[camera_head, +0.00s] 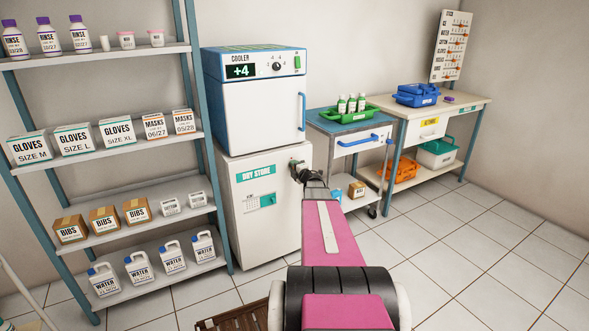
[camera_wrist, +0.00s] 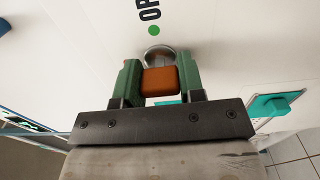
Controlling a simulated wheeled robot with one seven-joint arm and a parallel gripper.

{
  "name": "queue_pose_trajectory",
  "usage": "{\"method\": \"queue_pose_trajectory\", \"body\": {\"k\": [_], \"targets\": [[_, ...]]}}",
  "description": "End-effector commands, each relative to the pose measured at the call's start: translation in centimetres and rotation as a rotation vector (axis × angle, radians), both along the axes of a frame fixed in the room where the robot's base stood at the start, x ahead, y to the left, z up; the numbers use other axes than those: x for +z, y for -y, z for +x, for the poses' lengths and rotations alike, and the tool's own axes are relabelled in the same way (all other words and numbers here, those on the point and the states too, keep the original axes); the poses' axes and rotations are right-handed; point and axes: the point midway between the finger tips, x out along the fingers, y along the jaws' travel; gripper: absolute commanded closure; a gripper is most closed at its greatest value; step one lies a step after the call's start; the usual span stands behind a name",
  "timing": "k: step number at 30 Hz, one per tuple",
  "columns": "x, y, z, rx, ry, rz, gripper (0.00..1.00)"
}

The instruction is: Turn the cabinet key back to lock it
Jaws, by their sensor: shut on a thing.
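The white DRY STORE cabinet (camera_head: 255,235) stands on the floor under the cooler. My gripper (camera_head: 298,168) reaches its door near the upper right corner. In the wrist view, the two green fingers of my gripper (camera_wrist: 160,82) are shut on the orange-brown key (camera_wrist: 160,80), one finger on each side. The round metal lock (camera_wrist: 158,54) shows just behind the key. A green dot (camera_wrist: 154,30) and the cut-off letters "OP" are on the door above the lock. The fingers and arm hide the key in the head view.
The cooler (camera_head: 255,100) rests on the cabinet. A stocked shelf (camera_head: 100,62) stands left; a trolley (camera_head: 340,127) stands close on the right. Tiled floor is open at front right.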

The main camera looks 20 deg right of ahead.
Motion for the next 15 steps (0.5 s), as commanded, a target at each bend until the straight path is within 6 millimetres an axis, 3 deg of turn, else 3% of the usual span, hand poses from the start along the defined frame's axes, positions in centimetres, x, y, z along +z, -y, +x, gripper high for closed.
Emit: {"method": "queue_pose_trajectory", "body": {"k": [8, 9, 11, 15], "targets": [[-0.06, -0.12, -0.01, 0.003, -0.001, -0.003, 0.88], [-0.06, -0.12, -0.01, 0.003, -0.001, -0.003, 0.61], [-0.05, -0.11, -0.01, 0.003, -0.001, -0.003, 0.41], [-0.04, -0.07, -0.01, 0.002, -0.001, -0.002, 0.38]]}}
